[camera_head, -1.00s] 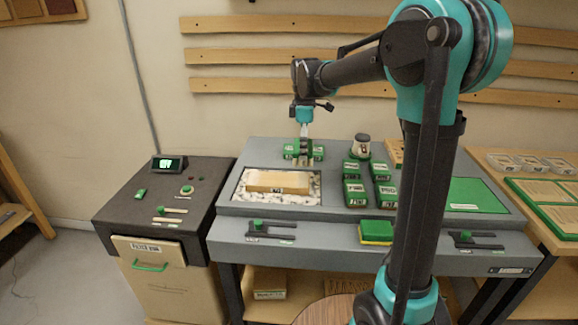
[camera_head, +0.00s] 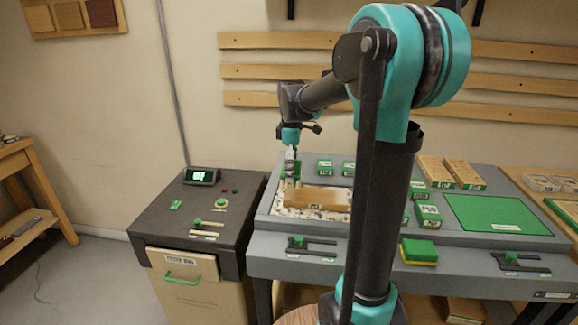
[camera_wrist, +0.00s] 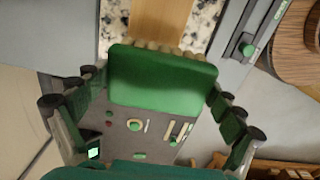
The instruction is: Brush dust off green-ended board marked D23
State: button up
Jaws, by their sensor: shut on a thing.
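My gripper (camera_head: 290,170) is shut on a green brush, held over the left end of the recessed speckled tray. In the wrist view the green brush (camera_wrist: 162,80) sits between the two fingers, with its pale bristle tufts pointing at the tray. A wooden board (camera_head: 318,199) lies in the tray (camera_head: 276,210), with a small dark label on its front side. The board (camera_wrist: 158,22) also shows in the wrist view, just beyond the bristles. I cannot tell whether the bristles touch it. The label is too small to read, and no dust can be made out.
A dark cabinet with a small screen (camera_head: 202,176) and knobs stands left of the bench. Green blocks (camera_head: 428,214), a green-and-yellow sponge (camera_head: 419,251) and a green mat (camera_head: 498,215) lie right of the tray. Stacked boards (camera_head: 450,172) lie at the back right.

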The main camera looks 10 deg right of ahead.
jog(key=shift+f, duration=2.25)
jog(key=shift+f, duration=1)
jog(key=shift+s+d, duration=0.85)
jog(key=shift+d, duration=1.85)
jog(key=shift+s+d, duration=0.9)
jog(key=shift+d, duration=1.75)
jog(key=shift+s+d, duration=0.85)
jog(key=shift+d, duration=1.85)
jog(key=shift+w+a+f, duration=0.1)
jog(key=shift+w+a, duration=0.75)
jog(key=shift+a, duration=1.8)
jog(key=shift+w+a+r, duration=0.1)
jog(key=shift+w+a, duration=0.8)
jog(key=shift+a, duration=1.8)
jog(key=shift+w+a+f, duration=0.1)
jog(key=shift+w+a, duration=0.75)
jog(key=shift+a, duration=1.8)
jog(key=shift+s+d, duration=0.15)
jog(key=shift+d, duration=0.75)
jog(key=shift+s+d, duration=0.1)
jog(key=shift+d, duration=0.8)
